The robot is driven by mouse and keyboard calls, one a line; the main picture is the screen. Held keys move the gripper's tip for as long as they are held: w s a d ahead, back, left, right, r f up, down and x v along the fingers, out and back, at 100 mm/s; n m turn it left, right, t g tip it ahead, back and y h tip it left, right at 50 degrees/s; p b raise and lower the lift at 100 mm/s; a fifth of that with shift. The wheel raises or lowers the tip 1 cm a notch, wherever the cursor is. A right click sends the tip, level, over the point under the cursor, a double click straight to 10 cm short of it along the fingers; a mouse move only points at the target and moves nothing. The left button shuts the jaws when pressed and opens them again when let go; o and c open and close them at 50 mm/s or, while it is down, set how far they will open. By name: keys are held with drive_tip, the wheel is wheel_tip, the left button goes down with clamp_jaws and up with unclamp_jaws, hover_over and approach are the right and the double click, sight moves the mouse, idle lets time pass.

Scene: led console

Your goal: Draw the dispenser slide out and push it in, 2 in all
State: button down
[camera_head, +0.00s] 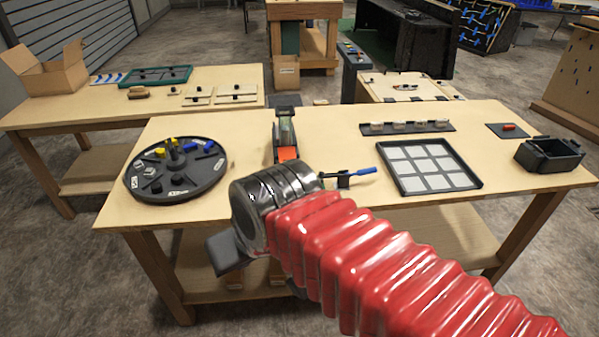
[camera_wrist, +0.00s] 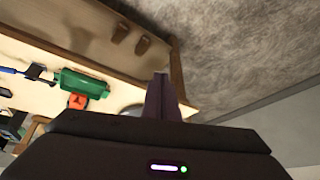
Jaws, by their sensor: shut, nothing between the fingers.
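The dispenser (camera_head: 285,128) stands upright near the middle of the front table, with a clear front and a dark top. Its orange-red slide (camera_head: 288,154) shows low on the front side; how far out it sits I cannot tell. In the wrist view a green body (camera_wrist: 88,84) with an orange part (camera_wrist: 77,101) appears to be the same dispenser. My gripper (camera_wrist: 162,82) is shut and empty, apart from the dispenser. In the head view my wrist hides most of the gripper, in front of the table's edge.
A round dark turntable (camera_head: 178,172) with small parts is left of the dispenser. A blue-handled lever (camera_head: 361,171) is close on its right. A gridded tray (camera_head: 469,178), a row of knobs (camera_head: 405,127) and a black bin (camera_head: 550,156) lie further right.

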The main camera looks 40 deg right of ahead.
drive_tip(key=w+d+f+m+t+y, duration=0.1)
drive_tip(key=w+d+f+m+y, duration=0.3)
drive_tip(key=m, duration=0.5)
drive_tip(key=w+d+f+m+t+y, duration=0.1)
drive_tip(key=w+m+t+y, duration=0.1)
drive_tip(key=w+m, duration=0.6)
drive_tip(key=d+f+m+t+h, duration=0.1)
drive_tip(key=d+m+t+h, duration=0.1)
drive_tip(key=d+m, duration=0.7)
drive_tip(key=s+d+f+m+t+h, duration=0.1)
drive_tip(key=d+m+h, duration=0.4)
drive_tip(key=d+m, duration=0.5)
drive_tip(key=d+f+t, duration=0.1)
drive_tip(key=d+t, duration=0.1)
drive_tip(key=d, duration=0.3)
drive_tip(key=shift+s+d+f+t, duration=0.25)
drive_tip(key=shift+s+d+t, duration=0.05)
